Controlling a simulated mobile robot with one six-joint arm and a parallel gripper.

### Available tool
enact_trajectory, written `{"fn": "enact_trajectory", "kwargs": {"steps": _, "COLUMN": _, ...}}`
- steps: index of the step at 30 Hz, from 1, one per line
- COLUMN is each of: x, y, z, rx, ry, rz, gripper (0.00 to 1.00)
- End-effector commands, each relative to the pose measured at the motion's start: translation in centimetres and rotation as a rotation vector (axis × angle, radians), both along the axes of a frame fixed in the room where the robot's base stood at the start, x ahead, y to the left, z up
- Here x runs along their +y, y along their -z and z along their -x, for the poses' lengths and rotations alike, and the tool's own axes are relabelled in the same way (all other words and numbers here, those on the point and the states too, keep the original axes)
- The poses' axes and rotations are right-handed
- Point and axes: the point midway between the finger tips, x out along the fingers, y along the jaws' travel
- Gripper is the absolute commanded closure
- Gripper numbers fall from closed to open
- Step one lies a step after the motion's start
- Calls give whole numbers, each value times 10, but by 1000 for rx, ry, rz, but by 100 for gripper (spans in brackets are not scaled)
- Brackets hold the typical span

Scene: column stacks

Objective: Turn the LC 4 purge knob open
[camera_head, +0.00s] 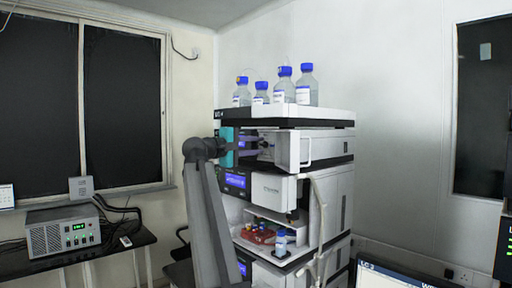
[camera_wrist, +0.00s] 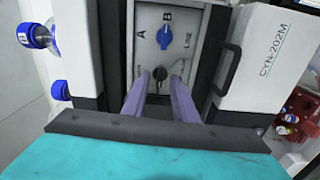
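The LC stack (camera_head: 342,190) stands right of centre in the head view, with an upper module's white door (camera_head: 293,150) swung open. My gripper (camera_wrist: 161,80) is at that module's open front, its two purple fingers apart. In the wrist view, a small dark round knob (camera_wrist: 160,73) shows between the fingertips; I cannot tell whether they touch it. A blue knob (camera_wrist: 165,37) sits just beyond, between the letters A and B, on the grey panel (camera_wrist: 188,22). I cannot tell which one is the purge knob.
Blue-capped bottles (camera_head: 306,85) stand in a tray on top of the stack. A monitor (camera_head: 385,278) is at lower right.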

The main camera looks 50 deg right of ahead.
Motion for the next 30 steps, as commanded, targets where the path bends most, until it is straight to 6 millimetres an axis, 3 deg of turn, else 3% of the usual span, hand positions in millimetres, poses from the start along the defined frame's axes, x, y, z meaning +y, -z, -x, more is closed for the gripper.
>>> {"fn": "enact_trajectory", "kwargs": {"steps": 8, "x": 26, "y": 2, "z": -2, "rx": -2, "ry": -3, "rz": 0, "gripper": 74}}
{"fn": "enact_trajectory", "kwargs": {"steps": 24, "x": 111, "y": 2, "z": -8, "rx": 0, "ry": -3, "rz": 0, "gripper": 74}}
{"fn": "enact_trajectory", "kwargs": {"steps": 30, "x": 130, "y": 1, "z": -10, "rx": 0, "ry": -2, "rz": 0, "gripper": 74}}
